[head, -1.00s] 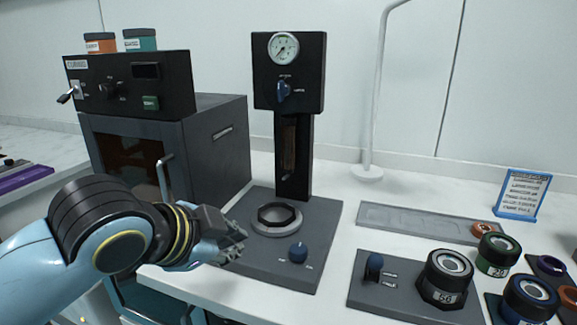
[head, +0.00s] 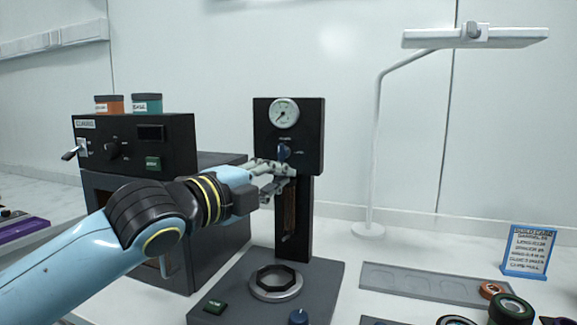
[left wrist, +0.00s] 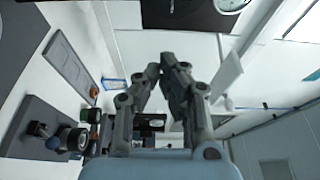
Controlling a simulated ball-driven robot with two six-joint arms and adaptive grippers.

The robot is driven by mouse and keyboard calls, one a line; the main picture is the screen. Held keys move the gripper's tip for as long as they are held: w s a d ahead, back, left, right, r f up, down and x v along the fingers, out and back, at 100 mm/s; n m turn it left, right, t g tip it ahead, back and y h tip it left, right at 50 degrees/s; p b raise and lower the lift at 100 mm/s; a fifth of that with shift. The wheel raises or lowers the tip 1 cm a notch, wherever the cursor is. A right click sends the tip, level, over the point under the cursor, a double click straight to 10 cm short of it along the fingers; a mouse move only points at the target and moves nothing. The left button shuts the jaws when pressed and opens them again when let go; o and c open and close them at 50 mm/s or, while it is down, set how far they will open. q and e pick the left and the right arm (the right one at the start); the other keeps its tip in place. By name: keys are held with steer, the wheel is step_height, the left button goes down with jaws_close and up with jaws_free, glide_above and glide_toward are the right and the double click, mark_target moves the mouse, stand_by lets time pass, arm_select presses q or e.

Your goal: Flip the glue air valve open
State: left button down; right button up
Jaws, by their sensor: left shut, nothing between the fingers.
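The blue valve handle (head: 284,152) sits on a black upright panel (head: 310,151), just below a round white pressure gauge (head: 285,113). Its small label is too blurred to read. My left gripper (head: 284,172) is shut and empty, just below the handle; I cannot tell whether it touches it. In the left wrist view the fingertips (left wrist: 162,68) are together with nothing between them. The panel (left wrist: 185,14) and gauge (left wrist: 232,3) show along the top edge there. My right gripper is not in view.
A black oven-like box (head: 215,225) stands left of the column. A dark base with a ring (head: 277,283) and a blue knob (head: 299,317) lies below. A white lamp post (head: 376,150) stands right. A blue-framed sign (head: 529,251) is farther right.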

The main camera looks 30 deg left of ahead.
mark_target(281, 153)
arm_select(q)
steer(key=shift+w+a+p, duration=0.3)
steer(key=shift+w+a, duration=0.2)
steer(key=shift+w, duration=0.85)
steer(key=shift+w+a+p, duration=0.25)
steer(key=shift+w+a, duration=0.25)
steer(key=shift+w, duration=0.85)
steer(key=shift+w+a+p, duration=0.3)
steer(key=shift+w+a, duration=0.2)
steer(key=shift+w, duration=0.85)
steer(key=shift+d, duration=0.1)
steer(key=shift+a+f+m+g+b, duration=0.2)
steer(key=shift+m+g+b, duration=0.15)
steer(key=shift+m, duration=0.45)
steer(key=shift+a+f+m+g, duration=0.15)
steer(key=shift+m+g, duration=0.1)
steer(key=shift+m, duration=0.55)
steer(key=shift+s+a+f+m+g+y, duration=0.1)
steer(key=shift+a+m+g+y, duration=0.15)
steer(key=shift+m, duration=0.4)
steer(key=shift+a+f+m+g+y, duration=0.1)
steer(key=shift+m+g+y, duration=0.15)
steer(key=shift+m, duration=0.4)
steer(key=shift+a+m+p, duration=0.1)
steer(key=shift+m+p, duration=0.2)
steer(key=shift+m, duration=0.1)
steer(key=shift+s+a+f, duration=0.1)
steer(key=shift+a+f, duration=0.05)
steer(key=shift+a, duration=0.05)
